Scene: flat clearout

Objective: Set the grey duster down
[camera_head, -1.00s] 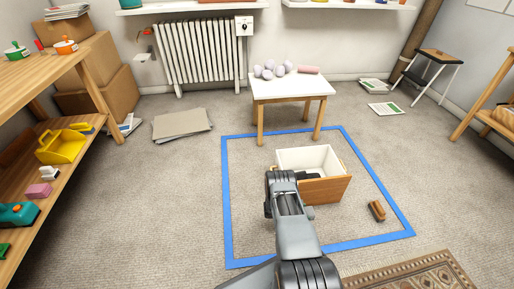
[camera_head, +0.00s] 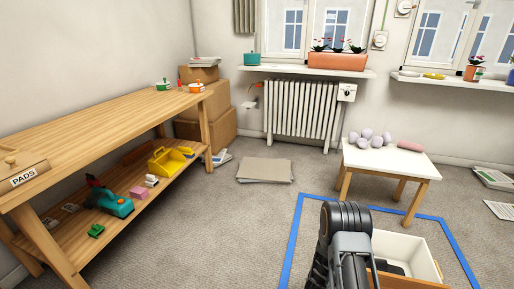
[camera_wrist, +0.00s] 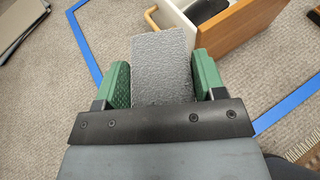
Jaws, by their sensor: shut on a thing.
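The grey duster (camera_wrist: 163,62), a flat grey textured piece, is between the green jaws of my gripper (camera_wrist: 163,78) in the wrist view. My gripper is shut on it, above the carpet and beside a white drawer with a wooden front (camera_wrist: 228,28). The near end of the duster is hidden by the gripper's dark bar. In the head view my arm covers the place where the duster is held, and part of the drawer (camera_head: 409,250) shows to its right.
Blue tape (camera_head: 290,245) outlines a floor area around the drawer. A wooden bench (camera_head: 95,135) with a loaded lower shelf is at left. Flat cardboard (camera_head: 265,170) lies on open carpet.

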